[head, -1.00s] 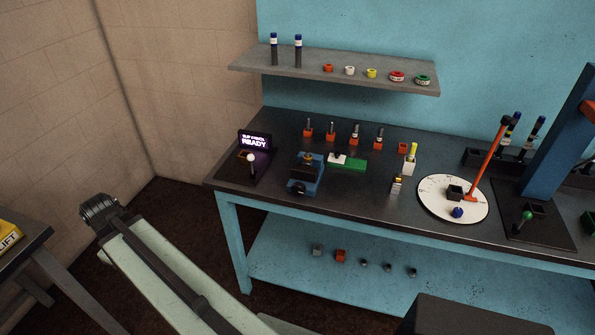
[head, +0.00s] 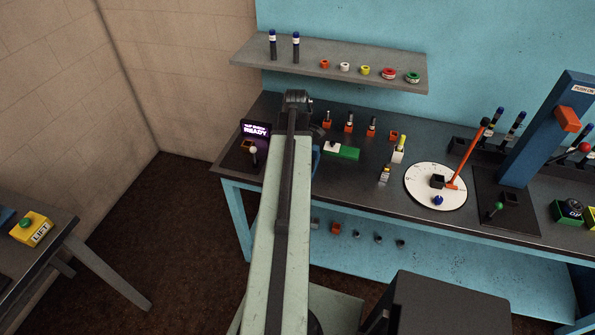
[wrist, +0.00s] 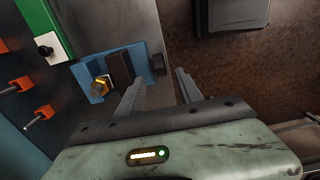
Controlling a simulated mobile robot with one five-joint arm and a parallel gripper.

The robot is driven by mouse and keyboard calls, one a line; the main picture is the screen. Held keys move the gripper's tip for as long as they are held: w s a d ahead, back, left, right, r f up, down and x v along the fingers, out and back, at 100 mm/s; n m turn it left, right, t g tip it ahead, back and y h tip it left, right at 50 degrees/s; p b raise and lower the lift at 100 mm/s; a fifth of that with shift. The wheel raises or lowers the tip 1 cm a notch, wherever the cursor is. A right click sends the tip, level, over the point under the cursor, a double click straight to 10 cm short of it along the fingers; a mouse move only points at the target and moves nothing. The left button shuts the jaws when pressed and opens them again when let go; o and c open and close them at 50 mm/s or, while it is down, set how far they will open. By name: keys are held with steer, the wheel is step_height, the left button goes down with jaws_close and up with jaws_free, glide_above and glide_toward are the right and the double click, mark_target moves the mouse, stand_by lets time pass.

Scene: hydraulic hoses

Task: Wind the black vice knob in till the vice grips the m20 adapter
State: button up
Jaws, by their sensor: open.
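The blue vice (wrist: 88,72) is at the left of centre in the wrist view, with a dark jaw block (wrist: 120,68). A gold-and-grey hexagonal piece, apparently the m20 adapter (wrist: 100,88), sits in it beside the block. I cannot tell whether the jaw touches it. The black vice knob (wrist: 157,64) sticks out at the vice's right end. My gripper (wrist: 159,73) is open and empty, its fingertips pointing toward the knob, one on either side in the picture. I cannot tell the remaining distance. In the head view my arm hides most of the vice (head: 316,160), the knob and my gripper.
A green block (head: 343,152) with a white piece lies right of the vice. Orange holders (head: 349,127) stand behind it. A panel reading READY (head: 255,129) with a white-knobbed lever (head: 253,152) is to the left. A shelf (head: 340,68) hangs above the bench.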

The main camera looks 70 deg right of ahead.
step_height(320, 180, down, 8)
steer(key=b, duration=0.7)
steer(key=shift+r, duration=0.4)
steer(key=shift+c, duration=0.3)
